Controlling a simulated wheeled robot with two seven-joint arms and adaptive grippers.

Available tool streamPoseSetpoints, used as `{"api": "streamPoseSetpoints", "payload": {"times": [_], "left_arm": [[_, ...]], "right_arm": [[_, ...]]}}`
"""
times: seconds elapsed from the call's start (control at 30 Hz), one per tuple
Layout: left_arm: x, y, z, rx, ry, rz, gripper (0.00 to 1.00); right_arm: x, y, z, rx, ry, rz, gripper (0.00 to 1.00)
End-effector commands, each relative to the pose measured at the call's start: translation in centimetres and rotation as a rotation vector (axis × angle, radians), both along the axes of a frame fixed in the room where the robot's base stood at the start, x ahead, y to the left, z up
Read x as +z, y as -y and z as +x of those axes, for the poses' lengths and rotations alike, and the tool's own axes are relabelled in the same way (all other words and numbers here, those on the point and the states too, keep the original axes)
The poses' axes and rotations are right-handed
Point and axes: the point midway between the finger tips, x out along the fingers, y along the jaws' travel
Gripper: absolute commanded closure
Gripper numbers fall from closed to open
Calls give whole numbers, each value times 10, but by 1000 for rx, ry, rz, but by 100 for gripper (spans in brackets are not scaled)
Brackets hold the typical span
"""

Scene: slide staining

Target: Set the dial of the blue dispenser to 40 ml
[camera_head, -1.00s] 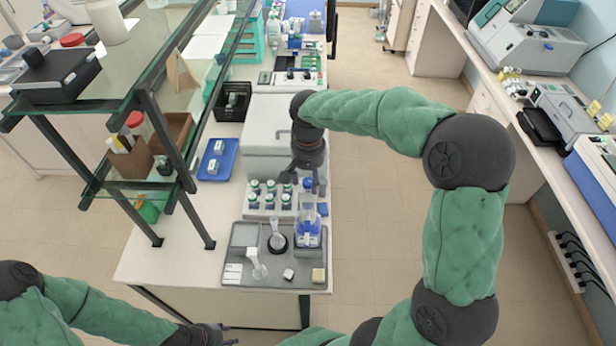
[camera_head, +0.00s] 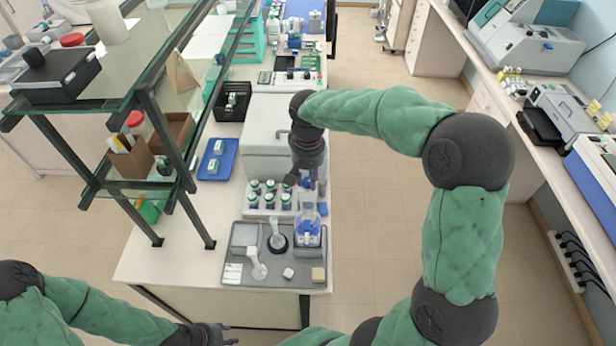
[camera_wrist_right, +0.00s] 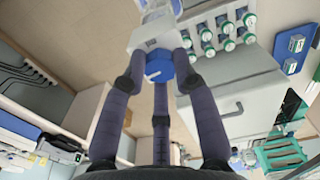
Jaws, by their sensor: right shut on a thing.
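The blue dispenser (camera_head: 308,232) stands upright at the right end of the grey tray (camera_head: 233,281), a clear body with blue parts. Its blue dial (camera_wrist_right: 158,66) shows in the right wrist view, with a white mark on its face; the setting is not readable. My right gripper (camera_head: 310,184) is above the dispenser in the head view. In the right wrist view my right gripper (camera_wrist_right: 160,74) has its dark fingers closed around the dial. My left gripper (camera_head: 222,336) is low at the bottom edge, away from the bench; its fingers are too small to judge.
A rack of green-capped bottles (camera_head: 270,200) stands just behind the tray, close left of my right gripper. The tray also holds a flask (camera_head: 277,236) and small items. A white box (camera_head: 268,135) is behind. A glass shelf (camera_head: 135,90) rises at left.

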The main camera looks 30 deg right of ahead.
Motion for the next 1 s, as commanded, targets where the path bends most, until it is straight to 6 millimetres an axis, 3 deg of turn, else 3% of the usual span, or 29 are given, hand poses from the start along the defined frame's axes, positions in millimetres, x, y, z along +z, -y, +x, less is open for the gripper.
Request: {"api": "streamPoseSetpoints", "payload": {"times": [0.6, 1.0], "left_arm": [[2, 0, 0, 0, 0, 0, 60], [3, 0, 0, 0, 0, 0, 60]], "right_arm": [[-1, 0, 0, 486, -2, 1, 100], [-1, -1, 0, 626, -1, 2, 100]]}}
